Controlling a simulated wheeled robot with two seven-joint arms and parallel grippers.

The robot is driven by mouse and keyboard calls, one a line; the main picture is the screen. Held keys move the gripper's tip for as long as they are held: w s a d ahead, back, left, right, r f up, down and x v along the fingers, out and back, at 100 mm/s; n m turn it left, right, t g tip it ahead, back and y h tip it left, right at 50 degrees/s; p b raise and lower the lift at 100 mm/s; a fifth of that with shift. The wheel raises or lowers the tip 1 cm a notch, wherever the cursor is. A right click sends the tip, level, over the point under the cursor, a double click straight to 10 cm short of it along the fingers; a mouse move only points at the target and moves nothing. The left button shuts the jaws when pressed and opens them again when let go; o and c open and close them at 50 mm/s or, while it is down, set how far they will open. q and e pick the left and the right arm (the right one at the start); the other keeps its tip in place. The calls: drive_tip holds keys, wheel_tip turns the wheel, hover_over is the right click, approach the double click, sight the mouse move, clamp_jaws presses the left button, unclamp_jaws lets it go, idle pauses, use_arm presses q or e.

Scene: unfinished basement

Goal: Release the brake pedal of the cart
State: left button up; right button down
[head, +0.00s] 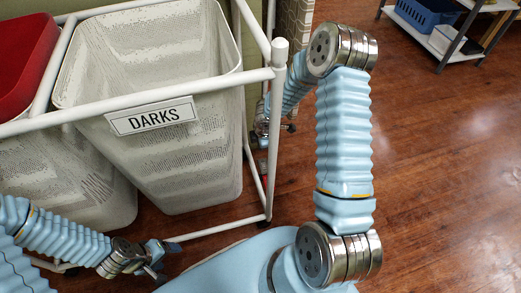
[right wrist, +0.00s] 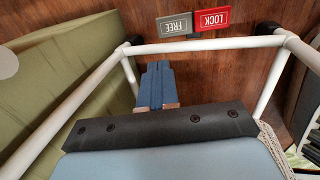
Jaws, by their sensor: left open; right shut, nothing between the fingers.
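The cart (head: 275,150) is a white tube frame holding perforated bins. Its brake pedal (right wrist: 194,22) shows in the right wrist view beyond a white frame bar, with a red LOCK half (right wrist: 212,19) and a grey FREE half (right wrist: 174,26). I cannot tell which half is down. My right gripper (right wrist: 158,66) is shut and empty, its blue fingers pointing toward the bar and apart from the pedal. In the head view it is mostly hidden behind the cart's corner post. My left gripper (head: 168,255) is open and empty, low in front of the cart.
A bin labelled DARKS (head: 152,117) hangs in the frame; a red lid (head: 25,60) is at far left. A shelf with a blue basket (head: 428,15) stands at the back right. The wooden floor (head: 450,180) on the right is clear.

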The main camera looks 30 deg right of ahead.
drive_tip(key=b, duration=0.2)
approach(260, 160)
drive_tip(key=x, duration=0.5)
drive_tip(key=shift+f, duration=0.25)
drive_tip(key=shift+w+f, duration=0.25)
drive_tip(key=shift+f, duration=0.4)
drive_tip(key=shift+f+b, duration=0.1)
drive_tip(key=shift+b, duration=0.2)
drive_tip(key=w+f+b, duration=0.1)
drive_tip(key=b, duration=0.1)
drive_tip(key=shift+d+f+b, duration=0.1)
drive_tip(key=shift+f+b, duration=0.15)
drive_tip(key=shift+b, duration=0.15)
drive_tip(key=shift+w+d+f+b, duration=0.15)
drive_tip(key=shift+w+f+b, duration=0.25)
drive_tip(key=shift+f+b, duration=0.5)
